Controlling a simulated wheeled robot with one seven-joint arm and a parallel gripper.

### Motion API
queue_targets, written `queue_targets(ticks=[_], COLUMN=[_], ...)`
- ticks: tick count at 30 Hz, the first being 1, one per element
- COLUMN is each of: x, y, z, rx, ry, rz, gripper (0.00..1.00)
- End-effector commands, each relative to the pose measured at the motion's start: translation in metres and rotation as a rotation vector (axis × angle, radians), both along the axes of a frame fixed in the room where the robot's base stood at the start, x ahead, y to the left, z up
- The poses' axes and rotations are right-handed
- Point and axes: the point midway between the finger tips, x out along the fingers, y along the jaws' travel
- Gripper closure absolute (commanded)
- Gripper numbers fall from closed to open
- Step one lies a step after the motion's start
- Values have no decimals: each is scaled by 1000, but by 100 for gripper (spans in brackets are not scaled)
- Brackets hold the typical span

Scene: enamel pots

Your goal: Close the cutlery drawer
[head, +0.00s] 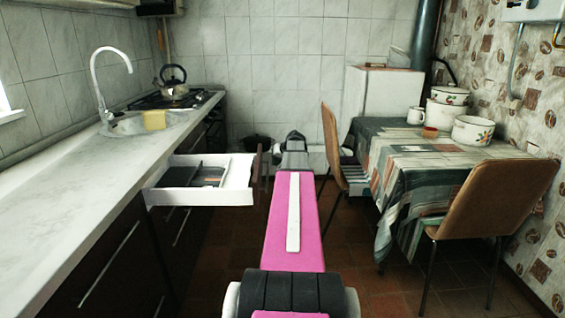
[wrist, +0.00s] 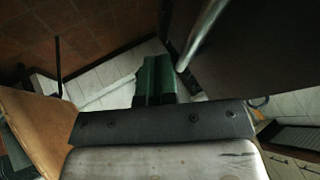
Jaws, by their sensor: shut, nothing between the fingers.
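The cutlery drawer (head: 190,197) is pulled out from the left counter in the head view. Its white box holds a grey tray with dark cutlery (head: 208,176). Its dark front (head: 256,165) faces right, towards my arm. In the wrist view, a dark panel (wrist: 265,50) with a silver bar handle (wrist: 203,35) fills the upper right and looks like the drawer front. My gripper (wrist: 154,68) is shut and empty, with its fingertips just left of the handle. I cannot tell whether they touch it. In the head view my forearm hides the fingers.
The counter (head: 75,185) runs along the left, with a sink (head: 130,124) and a kettle (head: 173,84) on the stove. Chairs (head: 500,205) and a cloth-covered table (head: 400,165) with pots stand at the right. Tiled floor lies between.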

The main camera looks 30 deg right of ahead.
Motion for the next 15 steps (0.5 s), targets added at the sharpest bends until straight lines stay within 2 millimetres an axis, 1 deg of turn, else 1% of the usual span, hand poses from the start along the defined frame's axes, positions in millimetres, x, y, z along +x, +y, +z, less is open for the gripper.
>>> queue_targets(ticks=[4, 15], x=[4, 4], y=[6, 7], z=[1, 2], rx=[0, 0], ry=[0, 0], rz=[0, 0], gripper=[100, 100])
